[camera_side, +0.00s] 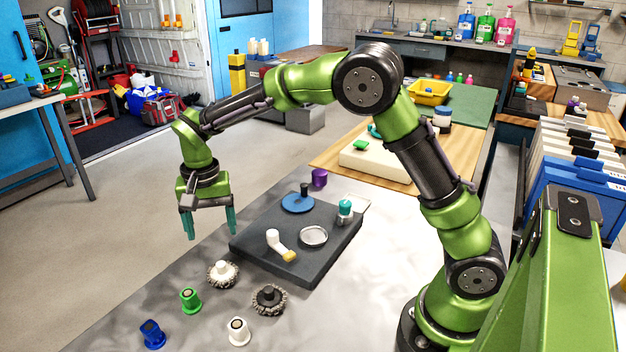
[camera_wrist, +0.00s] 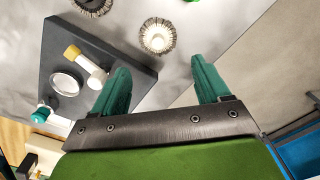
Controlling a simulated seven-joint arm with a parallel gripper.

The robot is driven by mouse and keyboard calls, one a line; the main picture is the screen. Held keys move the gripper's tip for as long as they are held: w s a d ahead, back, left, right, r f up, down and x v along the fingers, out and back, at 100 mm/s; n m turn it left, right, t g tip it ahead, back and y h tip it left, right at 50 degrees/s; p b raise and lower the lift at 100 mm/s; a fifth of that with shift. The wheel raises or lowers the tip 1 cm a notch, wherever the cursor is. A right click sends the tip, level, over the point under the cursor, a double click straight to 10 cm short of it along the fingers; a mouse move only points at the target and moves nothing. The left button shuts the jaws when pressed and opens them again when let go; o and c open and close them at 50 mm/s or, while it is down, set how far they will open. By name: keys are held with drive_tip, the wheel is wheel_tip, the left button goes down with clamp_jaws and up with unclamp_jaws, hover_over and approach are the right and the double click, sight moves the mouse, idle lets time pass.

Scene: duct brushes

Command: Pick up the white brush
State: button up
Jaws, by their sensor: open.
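The white brush (camera_side: 222,273) is a round brush with pale bristles and a white upright handle, standing on the grey table left of the dark board. In the wrist view the white brush (camera_wrist: 157,36) lies just beyond the fingertips, roughly between their lines. My gripper (camera_side: 210,222) hangs fingers-down above table height, up and back from the brush in the side view. Its two teal fingers, also seen in the wrist view (camera_wrist: 160,68), are apart with nothing between them. A similar dark brush (camera_side: 268,299) stands nearby to the right and in front.
The dark board (camera_side: 250,247) holds a white piece with a yellow end (camera_side: 275,242), a metal ring (camera_side: 313,237), a blue disc (camera_side: 297,203) and a teal-topped piece (camera_side: 345,208). Green (camera_side: 190,300), blue (camera_side: 152,334) and white (camera_side: 238,331) cylinders stand in front. A purple piece (camera_side: 319,178) is behind.

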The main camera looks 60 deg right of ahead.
sight(221, 264)
wheel_tip(221, 264, down, 6)
drive_tip(key=shift+f, duration=0.15)
wheel_tip(221, 264, down, 5)
drive_tip(key=shift+s+f, duration=0.15)
drive_tip(key=c, duration=1.2)
